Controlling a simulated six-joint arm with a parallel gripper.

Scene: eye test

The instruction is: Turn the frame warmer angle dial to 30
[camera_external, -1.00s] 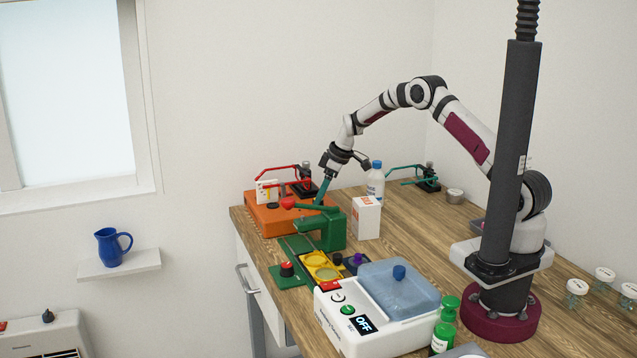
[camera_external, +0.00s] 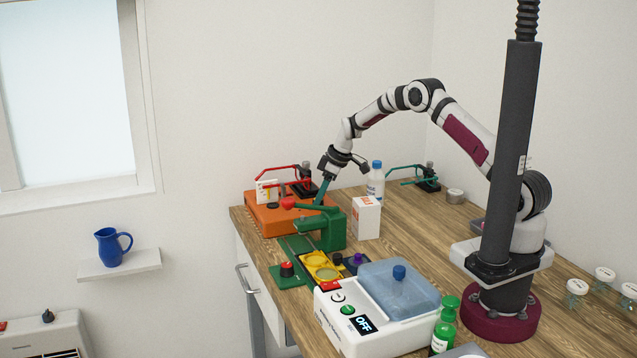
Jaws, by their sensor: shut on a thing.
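An orange unit (camera_external: 262,218), apparently the frame warmer, stands at the far left of the bench. No dial scale or pointer can be read on it. My gripper (camera_external: 320,201) points steeply down at the unit's right end, behind the green press. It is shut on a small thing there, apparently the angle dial. The green press hides the fingertips and this thing, so its setting cannot be told.
The green press (camera_external: 328,232) with its red-knobbed lever stands right in front of my gripper. A white carton (camera_external: 366,219) and a blue-capped bottle (camera_external: 376,184) stand close on the right. A white unit (camera_external: 375,330) reading OFF is at the front. Bare wood lies right of the carton.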

